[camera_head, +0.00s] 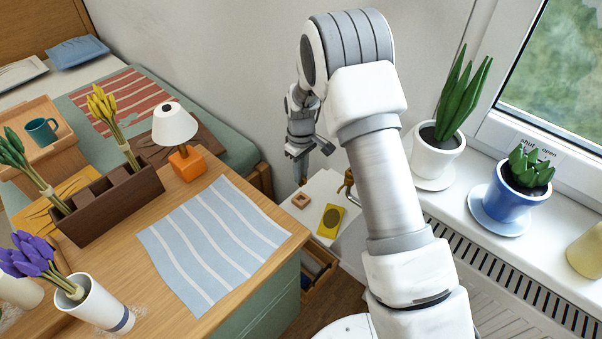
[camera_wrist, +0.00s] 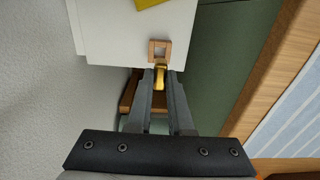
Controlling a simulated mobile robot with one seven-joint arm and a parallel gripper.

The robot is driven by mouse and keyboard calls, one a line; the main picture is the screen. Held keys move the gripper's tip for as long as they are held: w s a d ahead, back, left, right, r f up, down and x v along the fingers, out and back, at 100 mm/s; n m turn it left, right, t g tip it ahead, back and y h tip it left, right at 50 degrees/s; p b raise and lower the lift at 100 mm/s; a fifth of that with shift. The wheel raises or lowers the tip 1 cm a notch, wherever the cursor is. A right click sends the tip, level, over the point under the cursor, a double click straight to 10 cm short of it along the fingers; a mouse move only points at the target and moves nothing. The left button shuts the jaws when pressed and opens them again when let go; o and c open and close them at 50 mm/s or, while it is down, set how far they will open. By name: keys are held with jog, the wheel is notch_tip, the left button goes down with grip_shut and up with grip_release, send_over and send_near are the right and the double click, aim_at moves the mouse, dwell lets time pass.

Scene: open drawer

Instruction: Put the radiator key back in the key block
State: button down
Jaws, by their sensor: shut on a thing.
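My gripper (camera_wrist: 160,82) is shut on a small brass-coloured radiator key (camera_wrist: 160,75), whose visible end sticks out between the fingertips. The key block, a small light-wood square with a square opening (camera_wrist: 151,50), lies just beyond the key in the wrist view. The key's end looks close to the block's near edge; I cannot tell whether they touch. In the head view the block (camera_head: 301,206) sits on a white top, below my gripper (camera_head: 302,166). The key is hard to make out there.
The white top (camera_head: 324,184) also bears a yellow piece with a dark round mark (camera_head: 328,229). An open wooden drawer (camera_head: 318,279) shows beneath it. A brass-coloured fitting (camera_head: 348,183) is beside my arm. The wooden desk (camera_head: 286,238) stands close at left, the window sill with plants at right.

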aim_at(301, 186)
dwell(0.3)
jog(key=shift+f, duration=0.1)
jog(key=shift+f+b, duration=2.4)
jog(key=shift+f, duration=0.95)
jog(key=shift+f+b, duration=0.3)
jog(key=shift+f, duration=0.2)
jog(key=c, duration=0.7)
grip_release()
jog(key=shift+c, duration=0.2)
jog(key=shift+r, duration=0.1)
notch_tip(301, 186, up, 17)
jog(key=p, duration=0.4)
jog(key=shift+r, duration=0.15)
